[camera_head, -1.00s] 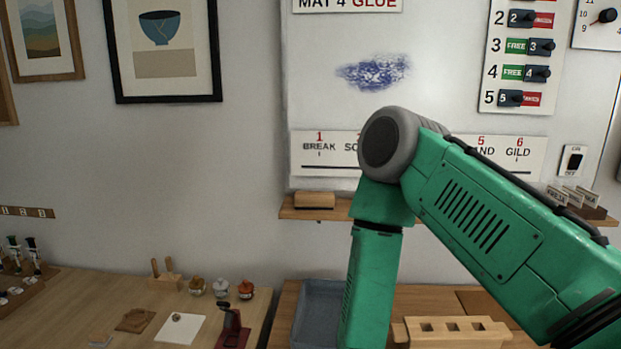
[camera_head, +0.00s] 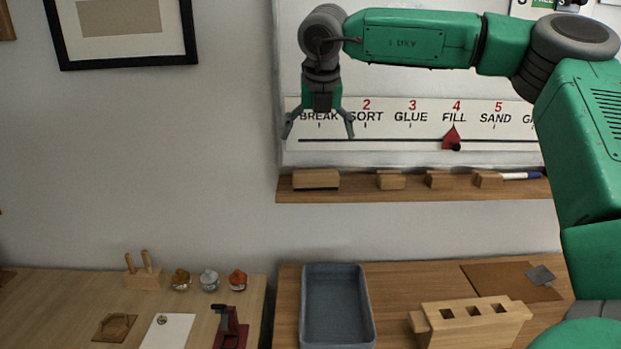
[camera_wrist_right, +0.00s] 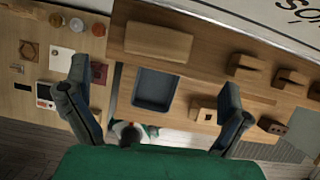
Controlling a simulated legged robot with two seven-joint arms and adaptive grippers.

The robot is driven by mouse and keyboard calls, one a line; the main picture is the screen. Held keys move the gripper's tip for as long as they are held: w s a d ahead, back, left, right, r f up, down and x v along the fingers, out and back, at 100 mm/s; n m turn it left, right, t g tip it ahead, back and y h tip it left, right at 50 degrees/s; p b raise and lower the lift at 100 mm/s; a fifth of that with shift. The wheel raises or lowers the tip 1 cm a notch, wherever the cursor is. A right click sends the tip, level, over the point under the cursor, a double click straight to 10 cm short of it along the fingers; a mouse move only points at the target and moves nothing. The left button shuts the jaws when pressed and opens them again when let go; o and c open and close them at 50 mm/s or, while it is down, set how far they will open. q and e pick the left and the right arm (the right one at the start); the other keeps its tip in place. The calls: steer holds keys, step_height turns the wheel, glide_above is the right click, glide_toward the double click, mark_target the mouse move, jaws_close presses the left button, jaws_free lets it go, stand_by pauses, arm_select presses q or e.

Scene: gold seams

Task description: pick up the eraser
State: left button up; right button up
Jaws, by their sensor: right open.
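The eraser (camera_head: 316,179), a wooden block with a dark underside, lies at the left end of the wall shelf. It also shows in the right wrist view as a wooden block (camera_wrist_right: 158,41) near the top, between and beyond my fingers. My right gripper (camera_head: 319,130) points down in front of the board, above the eraser and apart from it. Its two fingers are spread and empty; they also show in the right wrist view (camera_wrist_right: 155,88). My left gripper is not in view.
The whiteboard (camera_head: 400,160) stands behind. Below are a blue-grey tray (camera_head: 370,315), a slotted wooden block (camera_head: 470,323) and small jars (camera_head: 209,280) on tables.

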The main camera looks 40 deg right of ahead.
mark_target(316, 172)
steer(key=x, duration=0.6)
steer(key=shift+w+d+f, duration=0.15)
steer(key=shift+d, duration=0.15)
steer(key=shift+f+p, duration=0.4)
steer(key=x, duration=0.3)
steer(key=shift+a+f+p, duration=0.3)
steer(key=shift+p, duration=0.1)
steer(key=shift+w+d+f, duration=0.1)
steer(key=shift+f, duration=0.25)
steer(key=shift+d, duration=0.1)
steer(key=shift+c, duration=0.5)
steer(key=c, duration=0.8)
